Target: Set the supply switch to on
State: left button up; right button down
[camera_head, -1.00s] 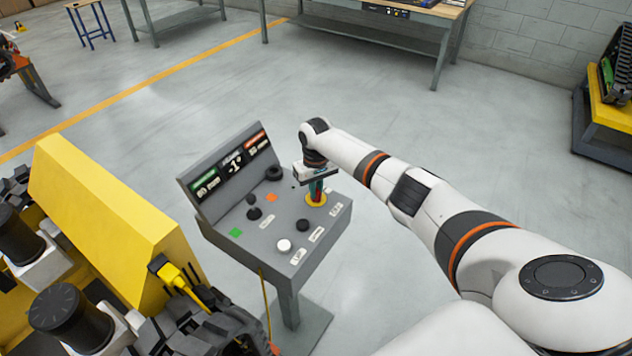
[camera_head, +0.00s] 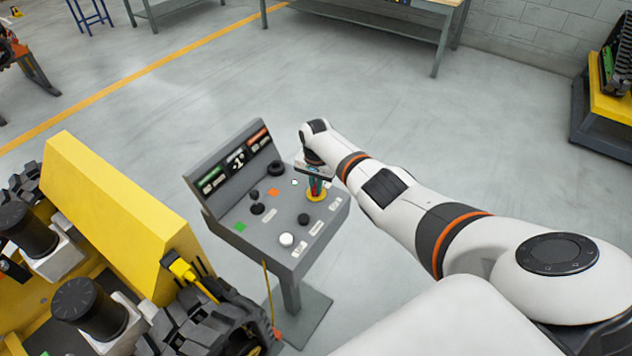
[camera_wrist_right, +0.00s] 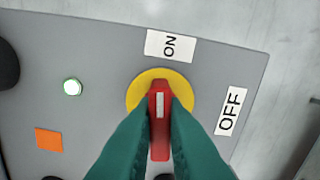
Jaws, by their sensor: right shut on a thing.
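The supply switch is a red handle (camera_wrist_right: 159,126) on a round yellow plate (camera_wrist_right: 134,92). My right gripper (camera_head: 316,186) comes down on it from above, and its green fingers (camera_wrist_right: 158,122) are shut on the handle from both sides. The handle's white mark points up in the wrist view, towards the ON label (camera_wrist_right: 170,46). The OFF label (camera_wrist_right: 231,110) lies off to the right. A small lamp (camera_wrist_right: 73,87) left of the switch glows green-white; it also shows in the head view (camera_head: 294,182). My left gripper is not in view.
The switch sits on a grey control console (camera_head: 262,243) with knobs, buttons and a raised display panel (camera_head: 238,163). A yellow tracked machine (camera_head: 120,215) stands close on its left. Open floor lies behind the console, with workbenches further back.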

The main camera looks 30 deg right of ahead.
jog(key=shift+w+r+m, duration=0.1)
jog(key=shift+m, duration=0.7)
jog(key=shift+d, duration=0.1)
jog(key=c, duration=1.5)
grip_release()
jog(key=shift+r+p, duration=0.2)
jog(key=shift+p, duration=0.15)
notch_tip(320, 180, up, 2)
jog(key=shift+r+p, duration=0.2)
jog(key=shift+p, duration=0.2)
notch_tip(320, 180, up, 9)
jog(key=shift+r+b, duration=0.1)
jog(key=shift+b, duration=0.65)
